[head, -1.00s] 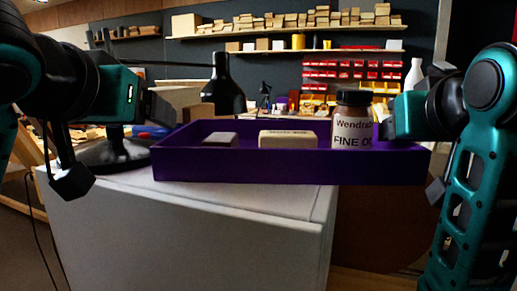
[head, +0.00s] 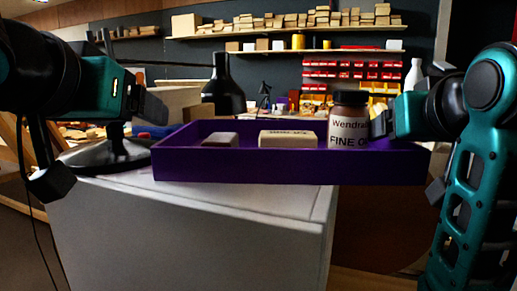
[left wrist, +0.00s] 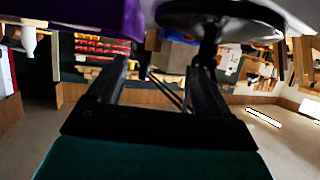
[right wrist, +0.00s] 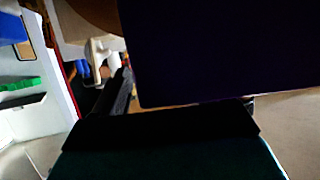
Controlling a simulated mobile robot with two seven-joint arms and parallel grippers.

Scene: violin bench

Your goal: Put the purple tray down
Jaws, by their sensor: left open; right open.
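The purple tray (head: 250,169) sits level on the white cabinet, its right part reaching past the cabinet's right edge. In it are a grey block (head: 220,140), a pale labelled block (head: 287,139) and an upright brown bottle (head: 349,118) with a black cap. My left gripper (head: 100,145) is open and empty, off the tray's left end. The left wrist view shows the tray (left wrist: 100,14) outside its jaws. My right gripper (head: 414,157) is open at the tray's right end. In the right wrist view the dark tray (right wrist: 210,50) hides one finger.
The white cabinet (head: 190,235) has bare top in front of the tray. A black lamp base (head: 110,157) stands left of the tray, close to my left gripper. Shelves with wooden blocks (head: 300,22) and red bins (head: 350,70) are far behind.

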